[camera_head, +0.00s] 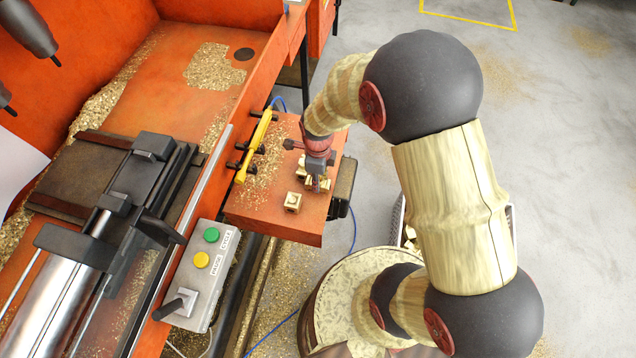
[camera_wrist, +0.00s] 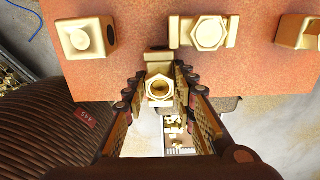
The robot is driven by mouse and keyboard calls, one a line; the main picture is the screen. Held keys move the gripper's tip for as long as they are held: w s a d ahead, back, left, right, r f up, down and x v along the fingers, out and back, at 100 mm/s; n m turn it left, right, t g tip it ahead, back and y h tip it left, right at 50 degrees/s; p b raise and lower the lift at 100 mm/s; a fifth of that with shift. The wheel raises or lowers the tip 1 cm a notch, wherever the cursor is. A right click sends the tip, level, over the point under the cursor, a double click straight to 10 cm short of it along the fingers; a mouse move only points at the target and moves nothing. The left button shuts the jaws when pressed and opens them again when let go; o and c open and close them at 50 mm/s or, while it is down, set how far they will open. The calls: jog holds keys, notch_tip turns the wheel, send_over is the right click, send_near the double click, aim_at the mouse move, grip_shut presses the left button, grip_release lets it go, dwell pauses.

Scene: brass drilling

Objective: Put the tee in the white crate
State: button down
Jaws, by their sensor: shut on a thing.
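In the head view my gripper (camera_head: 318,182) is low over the orange side shelf, among brass fittings, and mostly hides the held piece. I cannot tell whether the tee still touches the shelf. The white crate (camera_head: 397,222) stands low at right in the head view, largely hidden behind my arm. A pale container with brass pieces shows between the fingers in the wrist view, likely the same crate.
The orange shelf (camera_head: 260,205) carries brass chips, a blocky brass fitting (camera_head: 293,202), which also shows in the wrist view (camera_wrist: 87,38), a fitting with a hex end (camera_wrist: 205,32) and another (camera_wrist: 297,32). A yellow tool (camera_head: 254,146) and a button box (camera_head: 201,277) are nearby at left.

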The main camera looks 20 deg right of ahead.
jog(key=shift+r, duration=0.1)
dwell(0.3)
jog(key=shift+w+r, duration=0.1)
jog(key=shift+r, duration=0.4)
notch_tip(320, 180, up, 2)
jog(key=shift+r+p, duration=0.1)
jog(key=shift+p, duration=0.55)
jog(key=s+d+r+p, duration=0.1)
jog(key=s+d+r, duration=0.1)
jog(key=s+r, duration=0.2)
jog(key=s+d+r+p, duration=0.2)
jog(key=s+r, duration=0.3)
jog(key=s, duration=0.4)
jog(key=shift+s+d+r, duration=0.15)
jog(key=shift+d+r, duration=0.15)
jog(key=shift+d, duration=0.1)
